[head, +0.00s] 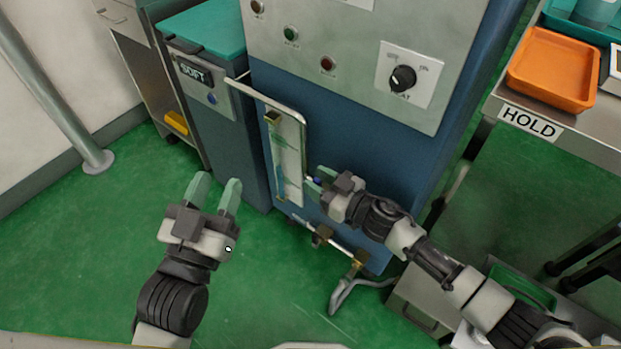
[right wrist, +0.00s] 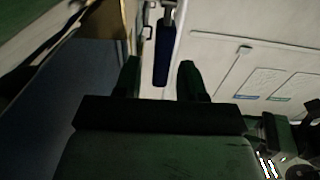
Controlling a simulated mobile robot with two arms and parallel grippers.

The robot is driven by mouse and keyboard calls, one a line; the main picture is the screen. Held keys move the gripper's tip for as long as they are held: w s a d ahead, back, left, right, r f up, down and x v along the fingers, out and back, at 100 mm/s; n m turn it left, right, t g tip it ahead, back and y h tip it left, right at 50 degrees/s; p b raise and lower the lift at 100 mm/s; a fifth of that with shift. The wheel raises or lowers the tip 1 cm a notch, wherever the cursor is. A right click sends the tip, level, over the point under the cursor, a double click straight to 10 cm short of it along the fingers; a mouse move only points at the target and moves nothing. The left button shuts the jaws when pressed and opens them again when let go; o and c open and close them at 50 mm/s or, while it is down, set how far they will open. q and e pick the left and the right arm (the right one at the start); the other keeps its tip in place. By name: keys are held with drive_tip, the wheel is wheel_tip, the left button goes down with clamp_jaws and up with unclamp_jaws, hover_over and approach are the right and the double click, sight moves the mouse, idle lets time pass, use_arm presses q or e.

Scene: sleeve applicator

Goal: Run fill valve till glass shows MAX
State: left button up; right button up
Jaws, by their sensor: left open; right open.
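A tall sight glass (head: 287,155) in a pale frame is mounted on the front of the blue machine. A bluish tint shows low in it, but its marks are too small to read. A blue handle (right wrist: 163,52), apparently the fill valve's, hangs between the open fingers of my right gripper (right wrist: 158,78) in the right wrist view, with no clear contact. In the head view my right gripper (head: 317,179) is just right of the glass's lower part. My left gripper (head: 217,190) is open and empty, left of the glass above the floor.
The machine's grey panel (head: 350,50) carries lamps and a black selector knob (head: 403,78). Brass-fitted piping (head: 335,244) runs low below the glass. A bench marked HOLD (head: 530,122) with an orange tray (head: 556,69) stands at right. Green floor is clear at lower left.

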use_arm(q)
drive_tip(key=shift+s+d+r+t+h, duration=0.1)
drive_tip(key=shift+s+r+t+h, duration=0.1)
drive_tip(key=shift+r+t, duration=0.25)
drive_tip(key=shift+s+r+t+h, duration=0.1)
drive_tip(key=shift+r+t+h, duration=0.1)
drive_tip(key=shift+r+t, duration=0.2)
use_arm(e)
drive_tip(key=shift+x, duration=1.1)
clamp_jaws()
